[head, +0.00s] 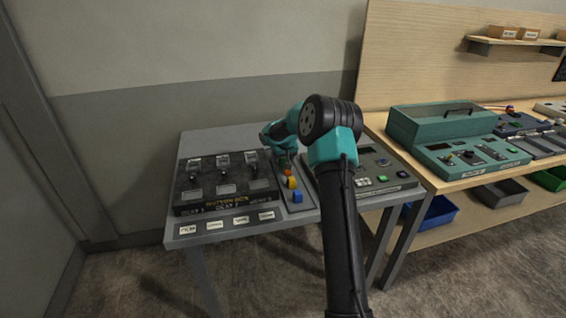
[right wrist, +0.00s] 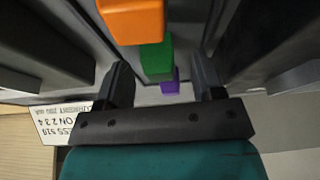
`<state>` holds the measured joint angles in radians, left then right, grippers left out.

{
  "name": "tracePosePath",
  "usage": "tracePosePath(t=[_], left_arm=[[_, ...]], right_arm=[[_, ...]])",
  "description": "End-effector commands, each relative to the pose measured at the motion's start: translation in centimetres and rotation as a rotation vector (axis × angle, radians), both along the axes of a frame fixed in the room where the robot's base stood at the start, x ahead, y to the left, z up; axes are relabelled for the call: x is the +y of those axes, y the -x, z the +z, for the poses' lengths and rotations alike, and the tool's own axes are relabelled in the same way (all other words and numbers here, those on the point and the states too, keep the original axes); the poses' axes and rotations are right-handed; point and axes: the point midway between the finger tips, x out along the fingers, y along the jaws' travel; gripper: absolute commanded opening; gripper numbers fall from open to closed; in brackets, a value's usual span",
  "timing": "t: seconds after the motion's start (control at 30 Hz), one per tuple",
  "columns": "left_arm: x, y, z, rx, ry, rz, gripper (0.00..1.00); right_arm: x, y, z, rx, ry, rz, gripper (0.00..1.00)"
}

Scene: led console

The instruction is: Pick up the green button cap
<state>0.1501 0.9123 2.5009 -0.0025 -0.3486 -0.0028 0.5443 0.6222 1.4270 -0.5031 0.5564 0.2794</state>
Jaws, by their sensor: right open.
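In the right wrist view the green button cap (right wrist: 157,58) stands between an orange cap (right wrist: 133,20) and a purple cap (right wrist: 169,87), in a narrow channel. My right gripper (right wrist: 163,80) is open, its two fingers either side of the line of caps. The green cap lies between and slightly beyond the fingertips; I cannot tell whether either finger touches it. In the head view my right gripper (head: 285,158) is over the far end of the narrow tray (head: 305,205), and the green cap is hidden there. My left gripper is not in view.
In the head view, orange, yellow (head: 291,183) and blue (head: 297,197) caps stand nearer in the tray. A dark button box (head: 225,188) is left of it, a grey console (head: 393,172) right. A teal console (head: 470,155) sits on the wooden bench.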

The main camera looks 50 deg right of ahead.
Motion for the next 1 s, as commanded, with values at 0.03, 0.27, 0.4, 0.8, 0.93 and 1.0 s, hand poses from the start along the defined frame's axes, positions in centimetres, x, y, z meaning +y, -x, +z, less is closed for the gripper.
tracePosePath(t=[0.03, 0.27, 0.4, 0.8, 0.93, 1.0], left_arm=[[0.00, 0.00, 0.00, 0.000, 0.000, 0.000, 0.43], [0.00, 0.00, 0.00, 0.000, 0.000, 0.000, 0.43], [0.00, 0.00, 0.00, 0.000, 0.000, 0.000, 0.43], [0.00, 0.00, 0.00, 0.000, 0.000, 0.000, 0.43], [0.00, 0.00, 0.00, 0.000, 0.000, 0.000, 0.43], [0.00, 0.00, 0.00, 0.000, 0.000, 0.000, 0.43]], right_arm=[[-0.02, -0.02, -0.01, 0.000, 0.000, 0.000, 0.62], [0.00, 0.00, 0.01, 0.000, 0.000, 0.000, 0.62], [0.00, 0.01, 0.02, 0.000, 0.000, 0.000, 0.62], [0.01, 0.01, 0.03, 0.000, 0.000, 0.000, 0.25], [0.01, 0.01, 0.03, 0.000, 0.000, 0.000, 0.13], [0.00, 0.01, 0.04, 0.000, 0.000, 0.000, 0.08]])
